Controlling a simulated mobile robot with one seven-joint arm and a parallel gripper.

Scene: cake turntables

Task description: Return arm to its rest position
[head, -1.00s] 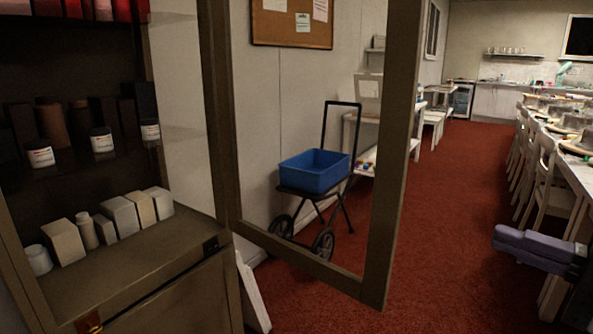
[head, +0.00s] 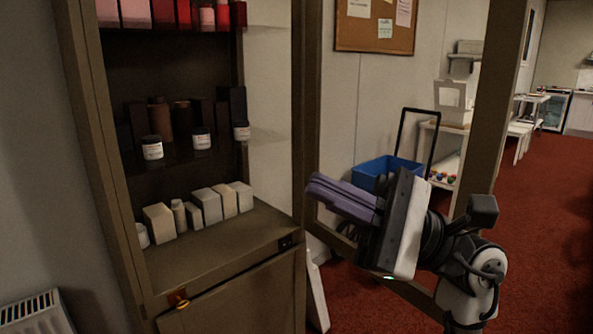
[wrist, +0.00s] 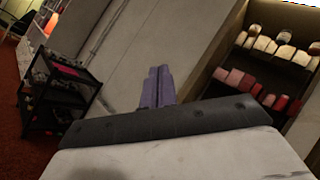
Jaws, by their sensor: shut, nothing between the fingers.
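My gripper (head: 312,188) shows in the head view with its purple fingers together and nothing between them. It points left, toward the cabinet, and is in front of the open glass door. In the wrist view the shut purple fingers (wrist: 157,84) point at a plain wall, with the cabinet shelves to their right. My arm reaches in from the lower right of the head view.
An open cabinet (head: 225,250) holds boxes and jars on several shelves. Its framed door (head: 312,110) stands open beside my gripper. A blue bin (head: 372,172) on a cart is behind the door. A black shelf cart (wrist: 62,95) shows in the wrist view. Red carpet (head: 545,210) is free at right.

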